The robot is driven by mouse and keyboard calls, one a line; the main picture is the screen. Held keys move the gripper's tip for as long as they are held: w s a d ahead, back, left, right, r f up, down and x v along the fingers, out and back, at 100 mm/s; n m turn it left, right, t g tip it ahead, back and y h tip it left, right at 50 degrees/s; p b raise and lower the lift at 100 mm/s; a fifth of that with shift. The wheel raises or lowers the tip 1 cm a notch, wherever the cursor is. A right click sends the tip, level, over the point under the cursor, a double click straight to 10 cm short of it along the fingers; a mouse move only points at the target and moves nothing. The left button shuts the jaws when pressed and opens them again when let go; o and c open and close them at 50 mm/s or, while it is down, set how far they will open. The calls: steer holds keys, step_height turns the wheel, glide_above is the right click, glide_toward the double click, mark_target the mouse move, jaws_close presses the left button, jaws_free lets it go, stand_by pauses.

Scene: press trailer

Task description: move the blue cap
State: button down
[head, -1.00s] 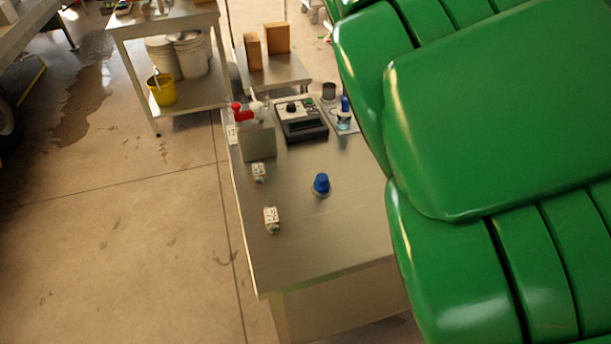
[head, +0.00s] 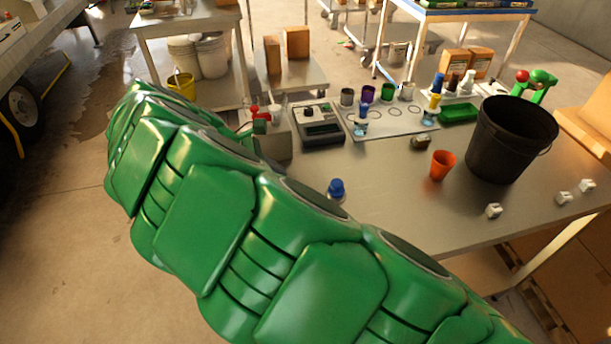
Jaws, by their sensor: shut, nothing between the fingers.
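A blue cap-like piece (head: 336,187) with a pale base stands on the near part of the metal bench (head: 390,205), just beyond my green arm. Another blue-topped piece with a clear base (head: 361,119) stands on a pale sheet with printed circles (head: 395,122). A dark blue-topped bottle (head: 437,83) stands farther back. I cannot tell from the picture which blue piece the task names. My arm crosses from lower right to upper left and hides the bench's near left part. My gripper's fingers do not show.
A black bucket (head: 510,140), an orange cup (head: 441,165) and small white blocks (head: 494,210) stand on the right. A grey device (head: 318,124) stands left of the sheet. A green tray (head: 459,114) lies behind.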

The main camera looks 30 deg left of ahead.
mark_target(332, 188)
steer(key=x, duration=1)
steer(key=shift+w+d, duration=0.1)
steer(key=shift+d, duration=0.05)
steer(key=shift+w+d+r, duration=0.1)
steer(key=shift+w+d, duration=1.15)
steer(key=shift+w, duration=0.05)
steer(key=w+d, duration=1.4)
steer(key=shift+w+d, duration=0.2)
steer(key=shift+d, duration=0.05)
steer(key=shift+a, duration=0.1)
